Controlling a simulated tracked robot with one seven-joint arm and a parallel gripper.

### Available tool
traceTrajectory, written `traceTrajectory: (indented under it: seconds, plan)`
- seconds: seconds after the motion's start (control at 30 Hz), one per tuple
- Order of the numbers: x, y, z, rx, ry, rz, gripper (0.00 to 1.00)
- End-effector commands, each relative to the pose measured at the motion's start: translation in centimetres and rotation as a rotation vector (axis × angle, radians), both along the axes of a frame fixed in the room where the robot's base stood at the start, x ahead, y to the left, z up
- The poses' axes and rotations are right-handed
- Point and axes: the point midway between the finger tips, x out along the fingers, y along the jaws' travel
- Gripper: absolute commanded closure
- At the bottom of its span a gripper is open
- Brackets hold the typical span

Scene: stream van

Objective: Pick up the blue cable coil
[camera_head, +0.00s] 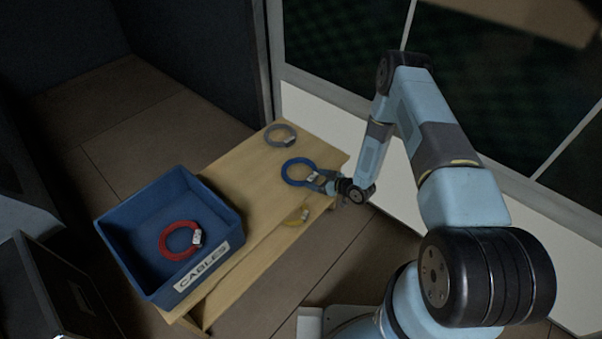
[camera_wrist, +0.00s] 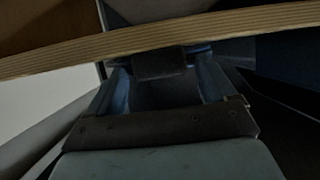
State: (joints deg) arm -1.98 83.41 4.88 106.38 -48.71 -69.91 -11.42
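In the wrist view my gripper (camera_wrist: 165,75) shows dark, with two bluish fingers apart below the table edge. The coil is not clearly made out there.
The wooden table (camera_head: 236,172) also bears a grey coil (camera_head: 270,134) at the back and a yellow coil (camera_head: 293,221) at the front edge, below my gripper. A blue bin (camera_head: 119,243) labelled CABLES holds a red coil (camera_head: 163,240). A white wall panel (camera_head: 318,122) stands behind.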

Motion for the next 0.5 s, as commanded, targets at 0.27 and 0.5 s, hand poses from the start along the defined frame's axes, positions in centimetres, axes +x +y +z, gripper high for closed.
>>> traceTrajectory:
  seconds: [0.27,0.5]
  plan:
    - [-0.01,0.00,-0.01,0.000,0.000,0.000,0.46]
    - [-0.02,0.00,-0.02,0.000,0.000,0.000,0.69]
